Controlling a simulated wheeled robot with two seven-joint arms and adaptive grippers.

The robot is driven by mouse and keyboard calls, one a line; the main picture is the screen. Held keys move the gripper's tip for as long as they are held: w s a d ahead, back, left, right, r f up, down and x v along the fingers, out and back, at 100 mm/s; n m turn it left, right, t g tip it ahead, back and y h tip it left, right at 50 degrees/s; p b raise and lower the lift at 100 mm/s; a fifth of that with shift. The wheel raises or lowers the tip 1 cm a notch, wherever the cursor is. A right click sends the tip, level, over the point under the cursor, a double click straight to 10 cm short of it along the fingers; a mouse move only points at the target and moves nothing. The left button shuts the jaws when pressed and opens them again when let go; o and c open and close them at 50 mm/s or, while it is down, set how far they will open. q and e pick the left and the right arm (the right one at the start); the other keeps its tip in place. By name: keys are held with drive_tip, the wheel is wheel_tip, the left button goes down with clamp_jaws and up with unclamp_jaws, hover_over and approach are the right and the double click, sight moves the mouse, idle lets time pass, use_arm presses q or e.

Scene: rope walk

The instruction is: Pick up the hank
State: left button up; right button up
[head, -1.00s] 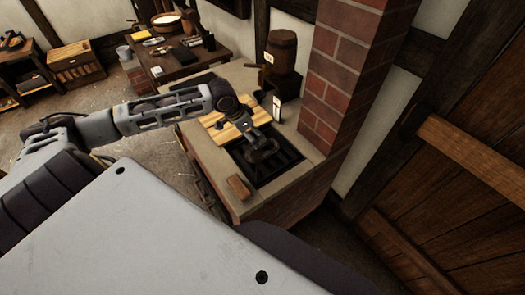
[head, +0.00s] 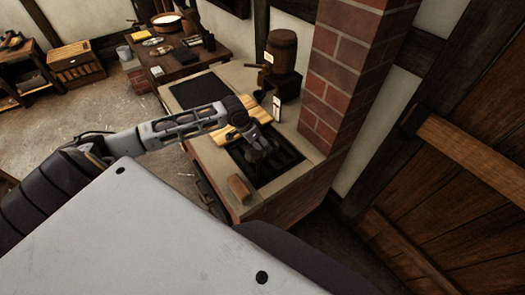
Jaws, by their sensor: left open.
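I cannot make out a hank for certain in the head view. My left gripper (head: 257,152) is over the dark slatted recess (head: 283,163) in the stone-topped counter. Its fingers are small and dark against the recess, and I see nothing clearly held between them. Whether it touches anything there cannot be told. My left forearm crosses the counter and hides part of a light wooden board (head: 236,132). My right gripper is not in view.
A brown block (head: 240,188) lies on the counter's near edge. A dark panel (head: 198,92) lies at its far left end. A wooden keg (head: 282,52) stands behind, beside a brick pillar (head: 345,70). A cluttered table (head: 165,62) stands farther back.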

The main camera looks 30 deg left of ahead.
use_arm(q)
drive_tip(key=shift+w+f, duration=0.1)
drive_tip(key=shift+f, duration=0.2)
drive_tip(key=shift+f, duration=0.1)
drive_tip(key=shift+x, duration=2.55)
drive_tip(key=shift+a, duration=0.15)
drive_tip(key=shift+c, duration=0.5)
drive_tip(key=c, duration=1.1)
drive_tip(key=shift+c, duration=0.2)
drive_tip(key=shift+w, duration=0.1)
wheel_tip(320, 180, up, 10)
